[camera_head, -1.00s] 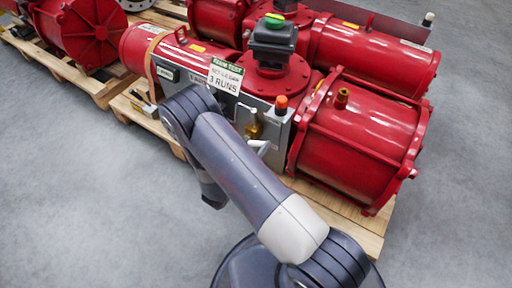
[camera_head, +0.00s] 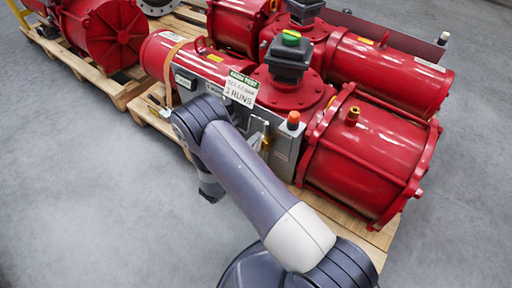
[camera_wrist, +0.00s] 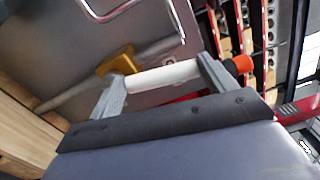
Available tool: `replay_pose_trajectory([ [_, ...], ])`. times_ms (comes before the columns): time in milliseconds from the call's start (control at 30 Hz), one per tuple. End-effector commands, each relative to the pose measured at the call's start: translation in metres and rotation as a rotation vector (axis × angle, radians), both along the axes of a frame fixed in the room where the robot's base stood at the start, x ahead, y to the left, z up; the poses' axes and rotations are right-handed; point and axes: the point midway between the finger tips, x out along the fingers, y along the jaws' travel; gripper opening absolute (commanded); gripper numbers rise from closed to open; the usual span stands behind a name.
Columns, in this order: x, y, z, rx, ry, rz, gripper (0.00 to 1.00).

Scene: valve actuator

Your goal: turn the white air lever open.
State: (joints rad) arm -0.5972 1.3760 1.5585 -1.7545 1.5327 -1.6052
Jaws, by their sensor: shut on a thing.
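The white air lever (camera_wrist: 165,77) shows in the wrist view as a pale bar lying between the two grey fingers of my gripper (camera_wrist: 163,80). The fingers are shut on it, one at each end of the visible part. A yellow valve part (camera_wrist: 117,62) sits beside the left finger, with a grey pipe (camera_wrist: 70,96) running from it. In the head view my arm hides the gripper, and I cannot make out the lever. The red actuator (camera_head: 362,160) with its grey control panel (camera_head: 284,150) stands on a pallet.
An orange-red knob (camera_head: 293,120) tops the panel; an orange piece (camera_wrist: 240,64) shows close to the right finger. A bent metal tube (camera_wrist: 110,14) is near the fingers. A "3 RUNS" sign (camera_head: 241,88) hangs in front. The floor (camera_head: 90,210) at left is clear.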

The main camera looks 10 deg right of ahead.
Motion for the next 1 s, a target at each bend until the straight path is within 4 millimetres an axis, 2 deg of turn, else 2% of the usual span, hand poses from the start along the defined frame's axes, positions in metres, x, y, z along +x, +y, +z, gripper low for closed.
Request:
replay_pose_trajectory([
  [300,0.0042,0.0058,-0.0005,-0.065,0.068,0.003,0.38],
  [767,0.0047,0.0063,-0.0009,-0.072,0.075,0.003,0.38],
  [800,0.0047,0.0063,-0.0009,-0.072,0.075,0.003,0.81],
  [1000,0.0049,0.0059,-0.0005,-0.072,0.073,0.002,0.98],
])
